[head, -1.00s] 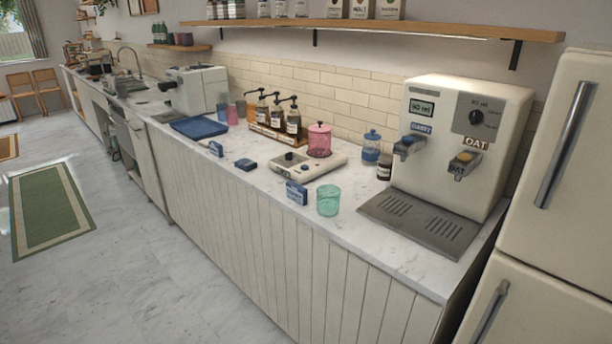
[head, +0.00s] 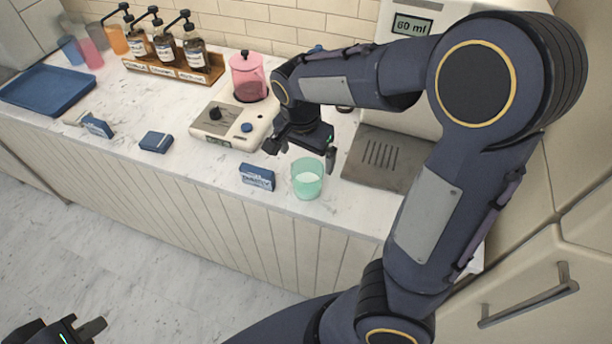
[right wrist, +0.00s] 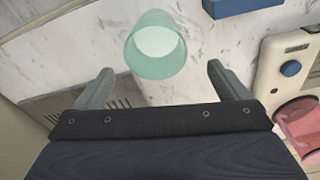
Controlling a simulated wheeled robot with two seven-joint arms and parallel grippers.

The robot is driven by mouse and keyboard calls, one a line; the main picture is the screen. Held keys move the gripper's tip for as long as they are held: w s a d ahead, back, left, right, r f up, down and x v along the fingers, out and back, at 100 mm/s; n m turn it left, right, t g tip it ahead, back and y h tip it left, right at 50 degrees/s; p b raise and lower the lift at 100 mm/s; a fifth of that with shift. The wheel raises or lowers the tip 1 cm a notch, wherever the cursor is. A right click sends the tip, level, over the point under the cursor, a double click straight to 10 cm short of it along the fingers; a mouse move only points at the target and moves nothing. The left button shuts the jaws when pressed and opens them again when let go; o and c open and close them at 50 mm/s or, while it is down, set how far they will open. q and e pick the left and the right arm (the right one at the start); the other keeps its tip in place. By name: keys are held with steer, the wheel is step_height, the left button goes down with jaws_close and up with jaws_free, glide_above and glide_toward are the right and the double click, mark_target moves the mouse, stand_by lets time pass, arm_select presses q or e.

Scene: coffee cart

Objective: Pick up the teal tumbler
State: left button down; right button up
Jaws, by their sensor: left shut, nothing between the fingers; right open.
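The teal tumbler (head: 307,182) stands upright and looks empty on the marble counter near its front edge. In the right wrist view the tumbler (right wrist: 156,50) is centred just past the tips of my right gripper (right wrist: 160,76). My right gripper (head: 300,168) is open above and behind the tumbler in the head view, with nothing between its fingers; I see no contact. My left gripper (head: 92,329) is shut and empty at the lower left, over the floor and away from the counter.
A blue sign box (head: 257,177) stands just left of the tumbler. A drip tray (head: 378,152) lies to the right, partly behind my right arm. A cream scale (head: 222,125) with a pink canister (head: 247,75) is behind left. Syrup bottles (head: 166,50) and a blue tray (head: 48,90) are farther left.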

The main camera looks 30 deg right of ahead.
mark_target(308, 174)
steer(key=f, duration=0.7)
steer(key=shift+s+d+f, duration=0.15)
steer(key=shift+s+d, duration=0.05)
steer(key=shift+c, duration=0.3)
steer(key=c, duration=1.2)
steer(key=shift+o, duration=0.2)
steer(key=shift+r, duration=0.2)
